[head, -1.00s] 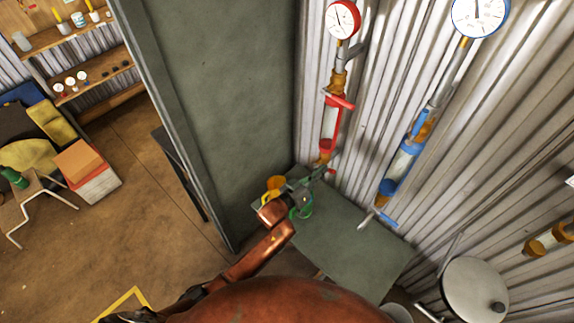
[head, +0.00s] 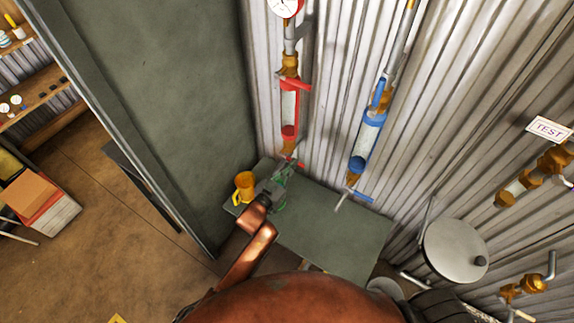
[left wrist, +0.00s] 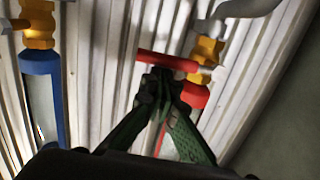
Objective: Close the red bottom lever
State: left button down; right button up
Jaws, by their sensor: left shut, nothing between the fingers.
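The red riser (head: 289,105) stands against the corrugated wall in the head view, with a red lever (head: 296,83) at its top. The red bottom lever (head: 297,163) is at its lower end, small and partly behind my left gripper. In the left wrist view a red lever (left wrist: 165,60) lies nearly crosswise, beside a brass fitting (left wrist: 205,50). My left gripper (head: 284,173) is just below the riser's lower end. Its fingertips (left wrist: 162,78) are together and empty, right at the lever in the wrist picture. I cannot tell whether they touch it. My right gripper is not in view.
A blue riser (head: 368,140) with a blue lower lever (head: 360,196) stands to the right. A grey panel (head: 170,100) stands left. A round metal lid (head: 455,250) is at the right.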

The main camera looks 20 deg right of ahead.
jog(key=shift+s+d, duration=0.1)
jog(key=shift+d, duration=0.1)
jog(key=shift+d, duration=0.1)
